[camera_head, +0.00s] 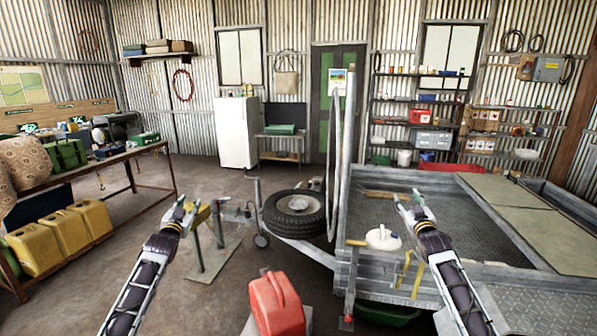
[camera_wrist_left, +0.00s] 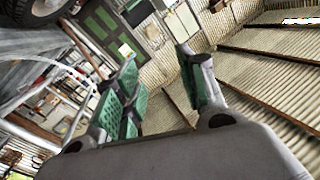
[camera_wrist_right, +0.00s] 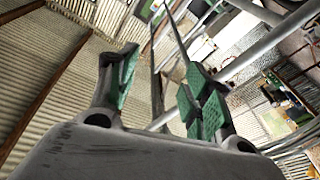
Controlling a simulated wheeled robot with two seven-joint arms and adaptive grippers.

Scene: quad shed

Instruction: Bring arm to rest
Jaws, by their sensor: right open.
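My left gripper (camera_head: 184,207) is raised in the air over the floor at the centre left of the head view. In the left wrist view its green-padded fingers (camera_wrist_left: 160,92) stand wide apart with nothing between them. My right gripper (camera_head: 410,200) is raised in front of the trailer bed in the head view. In the right wrist view its fingers (camera_wrist_right: 160,90) are apart and empty. Both forearms point forward and up, well apart from each other. Neither gripper visibly touches anything.
A metal trailer (camera_head: 480,215) fills the right side, with a white container (camera_head: 383,239) at its near edge. A spare wheel (camera_head: 295,212) sits at its front. A red jerrycan (camera_head: 276,304) stands in the near middle. A workbench (camera_head: 110,160) with yellow cans (camera_head: 62,238) below is left.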

